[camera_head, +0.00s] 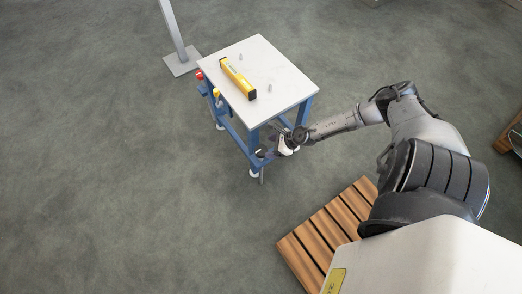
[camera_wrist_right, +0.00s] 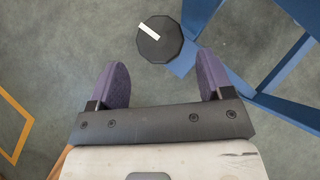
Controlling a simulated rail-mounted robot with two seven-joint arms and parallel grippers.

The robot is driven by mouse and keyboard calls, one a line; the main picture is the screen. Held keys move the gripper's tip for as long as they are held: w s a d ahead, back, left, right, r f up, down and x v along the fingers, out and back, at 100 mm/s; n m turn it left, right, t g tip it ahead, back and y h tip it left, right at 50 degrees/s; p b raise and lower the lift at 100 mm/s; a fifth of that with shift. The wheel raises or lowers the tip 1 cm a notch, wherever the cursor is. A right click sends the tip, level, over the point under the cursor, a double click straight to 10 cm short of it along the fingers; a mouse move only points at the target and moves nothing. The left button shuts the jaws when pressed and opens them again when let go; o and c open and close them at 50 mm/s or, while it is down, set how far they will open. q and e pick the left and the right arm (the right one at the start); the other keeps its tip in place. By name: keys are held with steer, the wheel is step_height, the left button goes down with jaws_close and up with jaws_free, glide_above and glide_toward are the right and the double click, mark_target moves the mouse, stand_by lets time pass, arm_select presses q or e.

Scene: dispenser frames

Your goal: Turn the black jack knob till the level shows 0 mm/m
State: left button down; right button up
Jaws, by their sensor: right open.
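The black jack knob (camera_wrist_right: 160,39) is a many-sided disc with a white pointer mark. In the right wrist view it lies just beyond the fingertips, roughly centred between them and not gripped. My right gripper (camera_wrist_right: 163,64) is open, its two purple-grey fingers spread wider than the knob. In the head view my right gripper (camera_head: 275,148) is low beside the table's near leg, and the black knob (camera_head: 260,153) is small there. The yellow level (camera_head: 238,78) lies on the pale tabletop (camera_head: 275,75); its reading is too small to tell. My left gripper is not seen.
The table has a blue frame (camera_head: 253,140). A red knob (camera_head: 199,75) and a yellow knob (camera_head: 217,92) sit at its left legs. Small pegs stand on the top. A grey post (camera_head: 181,62) stands behind, and a wooden pallet (camera_head: 322,235) lies in front. The floor at left is clear.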

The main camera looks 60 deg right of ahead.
mark_target(262, 149)
steer(key=shift+b+x, duration=0.8)
steer(key=shift+x, duration=2.4)
